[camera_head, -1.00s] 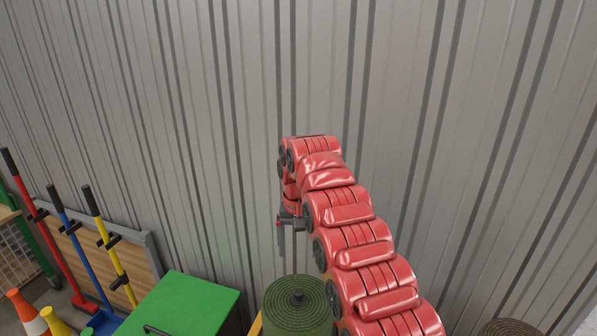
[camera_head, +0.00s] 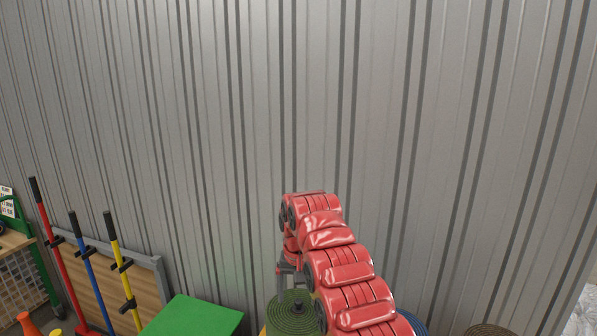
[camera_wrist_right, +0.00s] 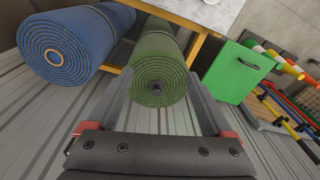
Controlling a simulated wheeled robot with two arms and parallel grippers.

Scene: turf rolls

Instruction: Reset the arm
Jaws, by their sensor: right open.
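My right arm (camera_head: 345,270) is red and segmented and reaches in from the bottom toward the wall. My right gripper (camera_head: 290,274) is partly hidden at its end, close above a green turf roll (camera_head: 284,318). In the right wrist view my right gripper (camera_wrist_right: 160,103) is open, with its two grey fingers wide apart. The green turf roll (camera_wrist_right: 158,60) shows beyond and between the fingers, its spiral end with a dark knob facing the camera. Nothing is held. My left gripper is not in view.
A blue turf roll (camera_wrist_right: 62,55) lies beside the green one on a yellow-edged stand (camera_wrist_right: 127,72). A green box (camera_head: 192,318) stands at left, with long-handled tools (camera_head: 85,262) behind it. A corrugated metal wall (camera_head: 300,95) closes the back. A brown roll (camera_head: 487,330) shows at lower right.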

